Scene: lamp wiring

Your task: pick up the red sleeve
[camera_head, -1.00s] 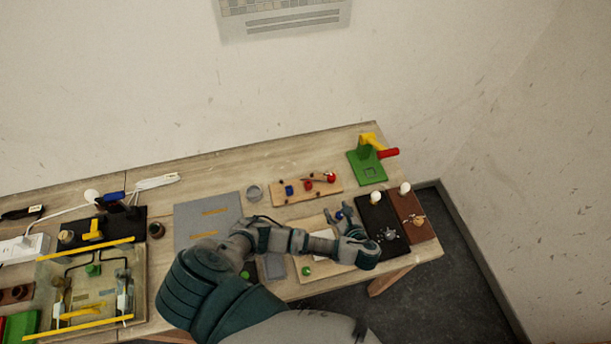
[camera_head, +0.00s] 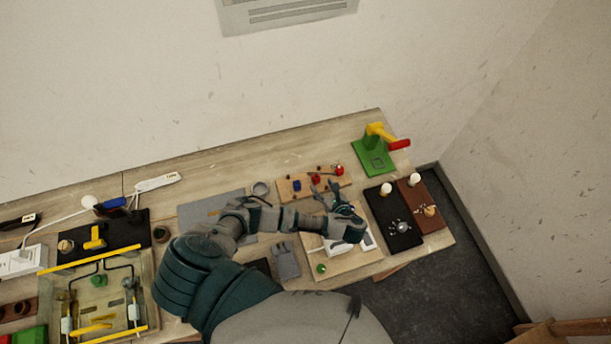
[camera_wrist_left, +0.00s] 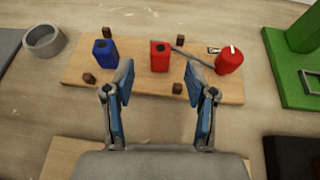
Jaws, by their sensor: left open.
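The red sleeve (camera_wrist_left: 160,57), a small upright block with a dark hole in its top, stands mid-board in the left wrist view; it also shows in the head view (camera_head: 315,177). It stands on a wooden board (camera_wrist_left: 215,93) between a blue sleeve (camera_wrist_left: 105,53) and a rounder red piece (camera_wrist_left: 229,61) with a white mark. My left gripper (camera_wrist_left: 158,82) is open and empty. Its fingers point at the board, and the red sleeve appears between and beyond their tips, apart from them. My right gripper is not in view.
Small dark pegs (camera_wrist_left: 89,79) stand on the board, and a thin grey rod (camera_wrist_left: 192,57) lies by the rounder red piece. A grey ring (camera_wrist_left: 44,41) sits left, a green base (camera_wrist_left: 293,75) right. In the head view, a black panel (camera_head: 385,215) lies right of my gripper.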

